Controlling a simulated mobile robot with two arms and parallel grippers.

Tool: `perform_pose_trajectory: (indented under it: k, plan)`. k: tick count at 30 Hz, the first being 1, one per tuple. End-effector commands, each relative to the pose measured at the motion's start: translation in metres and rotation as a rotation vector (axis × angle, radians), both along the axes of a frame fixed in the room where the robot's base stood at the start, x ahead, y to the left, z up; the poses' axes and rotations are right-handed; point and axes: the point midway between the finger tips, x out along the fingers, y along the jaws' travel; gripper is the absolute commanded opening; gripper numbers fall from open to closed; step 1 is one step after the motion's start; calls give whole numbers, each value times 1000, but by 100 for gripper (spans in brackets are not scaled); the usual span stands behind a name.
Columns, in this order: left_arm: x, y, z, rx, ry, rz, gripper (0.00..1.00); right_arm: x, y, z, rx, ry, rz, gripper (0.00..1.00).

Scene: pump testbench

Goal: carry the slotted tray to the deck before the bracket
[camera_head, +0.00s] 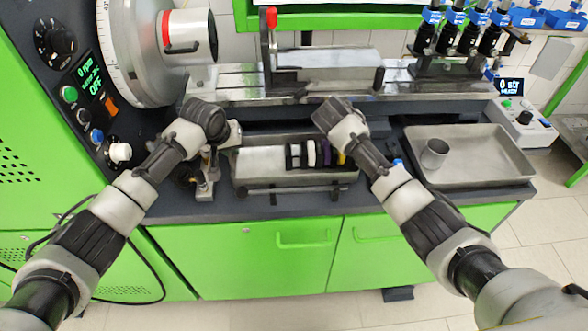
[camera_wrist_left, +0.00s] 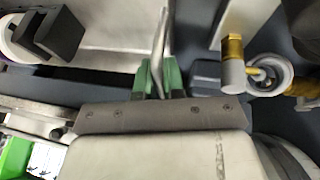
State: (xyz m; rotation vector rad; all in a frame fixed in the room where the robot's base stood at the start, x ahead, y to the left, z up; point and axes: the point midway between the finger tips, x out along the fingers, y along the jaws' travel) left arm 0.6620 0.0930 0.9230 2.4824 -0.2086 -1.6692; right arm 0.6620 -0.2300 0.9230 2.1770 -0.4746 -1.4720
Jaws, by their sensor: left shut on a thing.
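The slotted tray (camera_head: 262,162) is a shallow metal tray with a dark slotted rack (camera_head: 292,157) at its right, holding white, purple and yellow pieces. My left gripper (camera_head: 231,140) is at the tray's left end. In the left wrist view its green fingertips (camera_wrist_left: 158,78) are shut on a thin upright metal edge (camera_wrist_left: 165,38) of the tray. My right arm reaches the tray's right end; its fingers are hidden, so I cannot tell their grip. A metal bracket-like fixture (camera_head: 325,66) with a red-tipped lever stands behind. I cannot tell whether the tray touches the dark deck (camera_head: 290,205).
A second metal tray (camera_head: 480,160) with a grey cup (camera_head: 434,153) is at the right. A small stand with brass fittings (camera_head: 205,178) is close left of the slotted tray and shows in the left wrist view (camera_wrist_left: 233,72). The control panel (camera_head: 85,95) rises at the left.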

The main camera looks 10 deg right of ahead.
Motion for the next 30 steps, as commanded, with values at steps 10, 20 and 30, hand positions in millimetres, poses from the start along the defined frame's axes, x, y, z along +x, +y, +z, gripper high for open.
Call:
perform_pose_trajectory:
  k: [10, 20, 30]
  plan:
    - [0, 1, -3, 1, 0, 2, 35, 0, 0, -2, 0, 0, 0, 35]
    - [-5, 3, 11, 0, -1, 0, 35, 0, 1, -3, 1, 1, 1, 35]
    - [-24, 13, 57, 1, -2, 1, 35, 0, 1, -3, 2, 2, 2, 35]
